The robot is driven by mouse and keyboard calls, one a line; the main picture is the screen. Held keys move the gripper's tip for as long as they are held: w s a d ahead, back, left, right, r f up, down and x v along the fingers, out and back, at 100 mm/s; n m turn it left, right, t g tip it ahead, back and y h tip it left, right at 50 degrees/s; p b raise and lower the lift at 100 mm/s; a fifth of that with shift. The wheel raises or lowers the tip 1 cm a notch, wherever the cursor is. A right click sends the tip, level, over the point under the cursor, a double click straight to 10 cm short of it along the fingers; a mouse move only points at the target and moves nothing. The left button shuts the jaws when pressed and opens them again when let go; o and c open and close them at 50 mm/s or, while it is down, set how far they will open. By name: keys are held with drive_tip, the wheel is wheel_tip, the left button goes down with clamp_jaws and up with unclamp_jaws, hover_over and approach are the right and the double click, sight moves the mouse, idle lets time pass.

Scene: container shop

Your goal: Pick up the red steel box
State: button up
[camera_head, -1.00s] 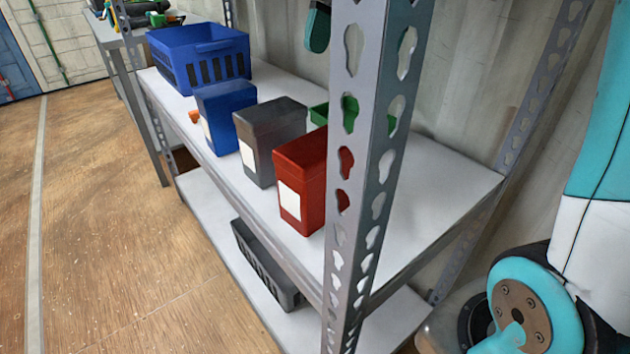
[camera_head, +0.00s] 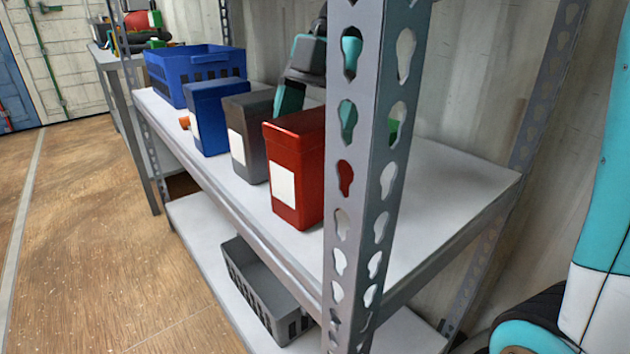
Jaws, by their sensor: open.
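The red steel box (camera_head: 296,170) stands upright near the front edge of the upper shelf, with a white label on its front. The post partly covers its right side. My gripper (camera_head: 318,98), dark with teal fingers, is behind and above the box. One finger shows left of the post, over the rear of the grey and red boxes; teal also shows through the post's holes. The gripper is open and holds nothing that I can see. Its lower parts are hidden by the boxes and post, so I cannot tell whether it touches the red box.
A perforated metal post (camera_head: 368,220) stands in front of the shelf (camera_head: 440,185). A grey box (camera_head: 250,135), a blue box (camera_head: 213,118) and a blue crate (camera_head: 197,75) stand in a row to the left. A grey crate (camera_head: 285,300) sits below. The upper shelf's right part is clear.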

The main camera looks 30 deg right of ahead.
drive_tip(key=shift+b+x, duration=0.45)
drive_tip(key=shift+x, duration=0.75)
drive_tip(key=shift+r, duration=0.15)
drive_tip(key=shift+f, duration=0.25)
drive_tip(key=shift+c, duration=0.5)
drive_tip(key=c, duration=1.3)
